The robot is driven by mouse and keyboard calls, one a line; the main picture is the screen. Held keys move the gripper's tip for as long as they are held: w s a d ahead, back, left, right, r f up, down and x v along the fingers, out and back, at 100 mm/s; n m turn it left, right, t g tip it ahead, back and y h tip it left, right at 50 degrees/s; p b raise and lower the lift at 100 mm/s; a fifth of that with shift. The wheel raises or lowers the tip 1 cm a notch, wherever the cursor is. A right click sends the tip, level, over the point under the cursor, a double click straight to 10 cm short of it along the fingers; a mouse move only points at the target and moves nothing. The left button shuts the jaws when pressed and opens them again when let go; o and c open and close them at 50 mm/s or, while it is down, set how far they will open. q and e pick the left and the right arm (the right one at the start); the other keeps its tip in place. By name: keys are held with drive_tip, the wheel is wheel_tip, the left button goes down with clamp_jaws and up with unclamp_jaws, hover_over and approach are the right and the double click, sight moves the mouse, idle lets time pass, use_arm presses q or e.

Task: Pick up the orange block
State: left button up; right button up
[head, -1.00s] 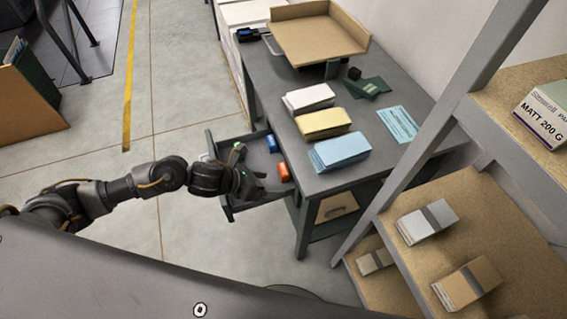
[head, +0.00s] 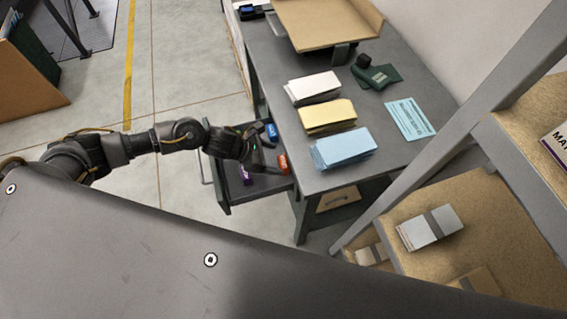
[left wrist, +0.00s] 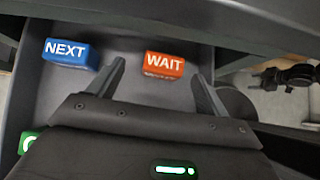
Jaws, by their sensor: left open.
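The orange block (head: 283,163) lies in the open drawer (head: 226,193), near the side by the desk. In the left wrist view the orange block (left wrist: 163,65), marked WAIT, sits just ahead, between the lines of the two fingers. My left gripper (head: 263,154) is over the drawer, open and empty, beside the orange block. Its two spread fingers show in the left wrist view (left wrist: 159,71); I cannot tell the exact gap to the block.
In the drawer are a blue block (left wrist: 66,53) marked NEXT, a partly hidden green block (left wrist: 29,141) and a purple block (head: 247,177). The desk top (head: 290,130) overhangs the drawer's right side. Paper stacks (head: 342,149) stand on it. Shelving (head: 520,215) is at right.

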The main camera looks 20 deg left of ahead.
sight(283, 162)
use_arm(q)
drive_tip(key=shift+d+f+p, duration=0.3)
drive_tip(key=shift+d+p, duration=0.1)
drive_tip(key=shift+d, duration=0.1)
drive_tip(key=x, duration=0.3)
drive_tip(key=shift+d+f+p, duration=0.15)
drive_tip(key=shift+f+p, duration=0.15)
drive_tip(key=shift+p, duration=0.1)
drive_tip(key=shift+w+d+f, duration=0.1)
drive_tip(key=shift+d+f, duration=0.05)
drive_tip(key=shift+f, duration=0.05)
use_arm(e)
drive_tip(key=shift+s+d+r, duration=0.15)
drive_tip(key=shift+s+r, duration=0.05)
drive_tip(key=shift+r, duration=0.2)
drive_tip(key=shift+s+d+r, duration=0.15)
drive_tip(key=shift+s+r, duration=0.05)
drive_tip(key=shift+r, duration=0.2)
use_arm(q)
drive_tip(key=shift+c, duration=0.5)
use_arm(e)
drive_tip(key=shift+w, duration=0.1)
use_arm(q)
drive_tip(key=c, duration=1.2)
use_arm(e)
drive_tip(key=shift+w+a, duration=0.2)
drive_tip(key=shift+w, duration=0.1)
